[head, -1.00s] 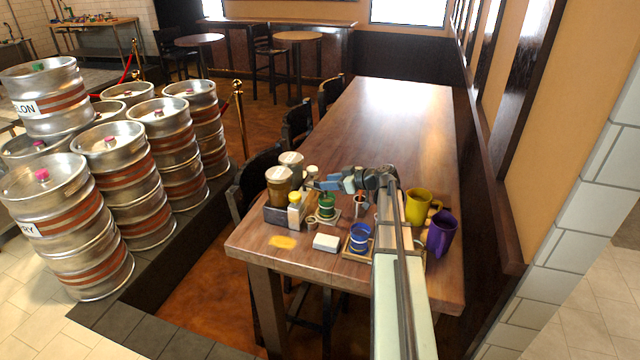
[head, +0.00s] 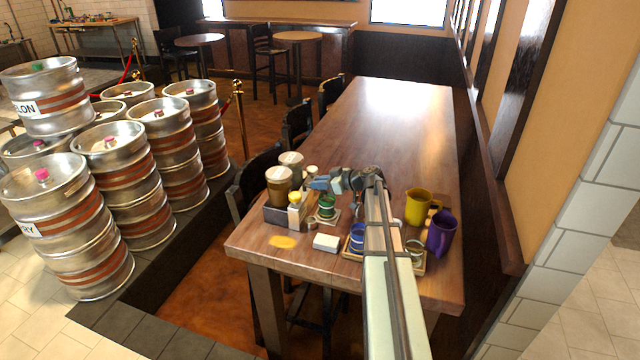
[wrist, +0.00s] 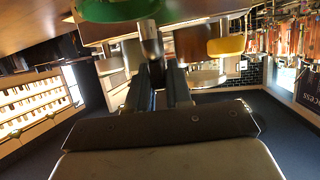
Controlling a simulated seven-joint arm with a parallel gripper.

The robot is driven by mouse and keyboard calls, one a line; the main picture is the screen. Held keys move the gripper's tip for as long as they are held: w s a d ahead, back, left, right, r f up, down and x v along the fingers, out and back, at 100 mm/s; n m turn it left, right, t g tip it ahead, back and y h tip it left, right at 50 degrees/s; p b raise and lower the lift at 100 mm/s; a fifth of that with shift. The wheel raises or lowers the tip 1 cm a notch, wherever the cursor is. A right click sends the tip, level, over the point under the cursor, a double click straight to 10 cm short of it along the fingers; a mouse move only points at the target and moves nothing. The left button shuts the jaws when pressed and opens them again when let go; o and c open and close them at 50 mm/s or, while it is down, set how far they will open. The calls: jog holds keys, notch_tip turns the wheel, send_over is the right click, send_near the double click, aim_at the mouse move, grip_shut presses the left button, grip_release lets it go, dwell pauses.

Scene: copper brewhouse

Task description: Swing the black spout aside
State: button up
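My gripper (head: 318,183) is low over the near part of the wooden table, just right of the caddy with the lidded jars. In the wrist view its two dark fingers (wrist: 160,84) stand apart. A small dark piece (wrist: 157,72) shows between the fingertips, at the end of a grey metal cylinder (wrist: 151,42). I cannot tell whether this is the black spout, or whether the fingers touch it. No black spout can be made out in the head view. A green cup (head: 327,207) stands close below the gripper; it also shows at the top of the wrist view (wrist: 115,8).
The caddy (head: 276,215), a white block (head: 326,242), a blue cup (head: 357,238), a yellow mug (head: 418,207) and a purple mug (head: 441,233) crowd the near end. A yellow patch (head: 283,242) lies at front left. The table's far part (head: 390,115) is clear.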

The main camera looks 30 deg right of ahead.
grip_shut()
jog(key=shift+s, duration=0.1)
jog(key=shift+s+a+m+t+h, duration=0.15)
jog(key=shift+a+m+t+h, duration=0.4)
jog(key=shift+m+h, duration=0.75)
jog(key=shift+s+a+m+t+h, duration=0.2)
jog(key=shift+a+m+h, duration=0.55)
jog(key=shift+m+h, duration=0.55)
jog(key=shift+s+a+m+t+h, duration=0.1)
jog(key=shift+a+m+t+h, duration=0.45)
jog(key=shift+m+h, duration=0.7)
jog(key=shift+a+h, duration=0.1)
jog(key=shift+h, duration=0.35)
